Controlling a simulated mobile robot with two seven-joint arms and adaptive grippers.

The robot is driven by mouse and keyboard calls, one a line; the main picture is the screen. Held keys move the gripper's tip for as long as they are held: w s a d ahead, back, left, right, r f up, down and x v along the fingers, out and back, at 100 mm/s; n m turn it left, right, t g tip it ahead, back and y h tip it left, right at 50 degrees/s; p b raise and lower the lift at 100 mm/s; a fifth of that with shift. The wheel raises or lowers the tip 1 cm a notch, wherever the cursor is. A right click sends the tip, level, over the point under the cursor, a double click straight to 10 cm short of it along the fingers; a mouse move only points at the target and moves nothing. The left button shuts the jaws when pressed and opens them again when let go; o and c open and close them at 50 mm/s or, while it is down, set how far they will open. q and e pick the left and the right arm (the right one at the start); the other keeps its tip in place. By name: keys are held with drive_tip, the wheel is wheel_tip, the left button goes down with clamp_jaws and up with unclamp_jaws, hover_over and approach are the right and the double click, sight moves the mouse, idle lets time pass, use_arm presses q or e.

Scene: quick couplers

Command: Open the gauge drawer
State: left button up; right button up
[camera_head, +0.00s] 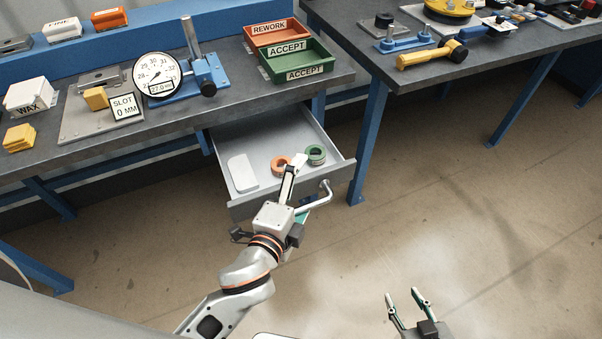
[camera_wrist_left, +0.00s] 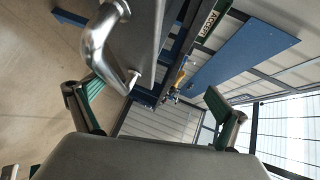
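The grey gauge drawer (camera_head: 262,197) is pulled out from under the bench, its inside exposed. Inside lie a white plate (camera_head: 242,173), an orange ring (camera_head: 279,165) and a green ring (camera_head: 316,155). A silver bar handle (camera_head: 321,197) is on its front; the handle is large in the left wrist view (camera_wrist_left: 97,45). My left gripper (camera_head: 298,190) is at the drawer front by the handle, fingers spread wide. In the left wrist view the handle is close to the left finger; contact cannot be told. My right gripper (camera_head: 408,298) is open and empty above the floor.
The bench (camera_head: 170,120) above carries a dial gauge (camera_head: 157,75), a slot plate with sign, a white box, yellow blocks, and REWORK (camera_head: 272,32) and ACCEPT (camera_head: 300,62) trays. A second bench (camera_head: 470,72) with tools stands right. The floor in front is clear.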

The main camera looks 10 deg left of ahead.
use_arm(q)
drive_tip(key=shift+w+a+r, duration=0.1)
drive_tip(key=shift+w+r, duration=0.15)
drive_tip(key=shift+r, duration=0.45)
drive_tip(key=shift+s+r, duration=0.1)
drive_tip(key=shift+s, duration=0.3)
drive_tip(key=c, duration=0.3)
drive_tip(key=shift+s, duration=0.4)
drive_tip(key=shift+c, duration=0.4)
drive_tip(key=shift+f+v, duration=0.2)
drive_tip(key=shift+v, duration=1.45)
drive_tip(key=shift+c, duration=0.2)
drive_tip(key=shift+s+a, duration=0.3)
drive_tip(key=shift+s, duration=0.5)
drive_tip(key=c, duration=1.1)
drive_tip(key=shift+f+v, duration=0.15)
drive_tip(key=shift+v, duration=0.65)
drive_tip(key=shift+f+v, duration=0.2)
drive_tip(key=shift+v, duration=0.6)
drive_tip(key=shift+c, duration=0.2)
use_arm(e)
drive_tip(key=shift+r, duration=0.6)
use_arm(q)
drive_tip(key=shift+s+d+f, duration=0.1)
